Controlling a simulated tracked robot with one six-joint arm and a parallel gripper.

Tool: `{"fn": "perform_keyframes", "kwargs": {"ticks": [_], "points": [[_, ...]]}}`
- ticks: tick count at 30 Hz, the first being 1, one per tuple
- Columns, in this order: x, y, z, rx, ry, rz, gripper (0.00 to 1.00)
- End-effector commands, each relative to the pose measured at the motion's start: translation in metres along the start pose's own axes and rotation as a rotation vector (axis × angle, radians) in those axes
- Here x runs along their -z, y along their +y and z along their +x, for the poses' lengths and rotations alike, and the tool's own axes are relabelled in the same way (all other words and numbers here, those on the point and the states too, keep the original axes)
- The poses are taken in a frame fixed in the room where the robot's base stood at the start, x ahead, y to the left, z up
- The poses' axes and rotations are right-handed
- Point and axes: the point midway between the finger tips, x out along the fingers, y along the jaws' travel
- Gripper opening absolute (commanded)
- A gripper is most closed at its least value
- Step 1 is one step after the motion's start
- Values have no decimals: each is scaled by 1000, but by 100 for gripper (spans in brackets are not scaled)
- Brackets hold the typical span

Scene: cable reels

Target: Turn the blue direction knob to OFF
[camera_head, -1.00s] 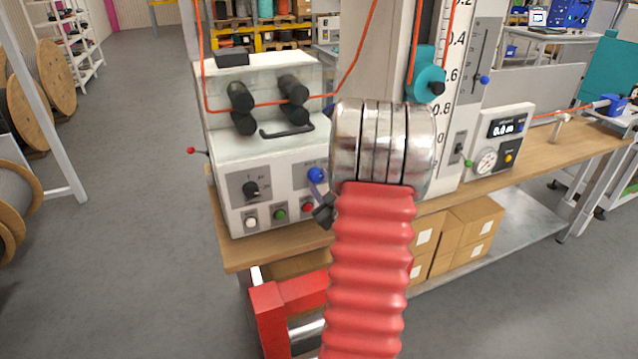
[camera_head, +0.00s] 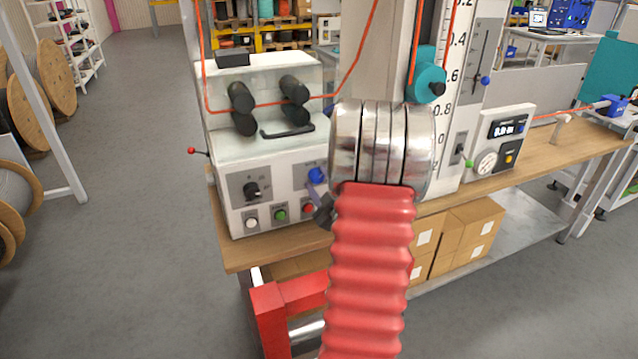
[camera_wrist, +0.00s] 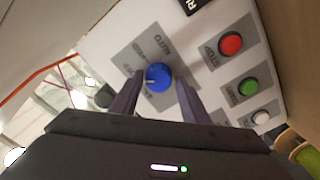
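The blue direction knob (camera_wrist: 158,77) sits on a grey label plate on the machine's white front panel. In the wrist view a pale mark on it points to the left. Lettering around it is blurred; one word looks like AUTO. My gripper (camera_wrist: 160,80) is open, with one dark finger on each side of the knob; I cannot tell whether either touches it. In the head view the knob (camera_head: 316,175) shows just left of my arm, and my gripper (camera_head: 322,205) is a small dark shape below it, mostly hidden behind the arm.
Red (camera_wrist: 230,43), green (camera_wrist: 248,87) and white (camera_wrist: 261,117) push buttons sit close by on the panel. A black rotary knob (camera_head: 252,190) is further left in the head view. A red-tipped lever (camera_head: 192,151) sticks out at the machine's left side. An orange cable runs over black rollers (camera_head: 241,97) above.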

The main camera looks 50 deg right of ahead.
Motion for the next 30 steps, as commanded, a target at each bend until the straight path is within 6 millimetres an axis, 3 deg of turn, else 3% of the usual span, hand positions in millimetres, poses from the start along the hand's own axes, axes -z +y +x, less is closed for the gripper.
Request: {"fn": "perform_keyframes", "kwargs": {"ticks": [3, 16, 30], "points": [[-2, 0, -1, -1, -4, 1, 50], [-4, 2, -11, -4, -10, 3, 50], [-3, 1, -86, -5, -10, 3, 50]]}}
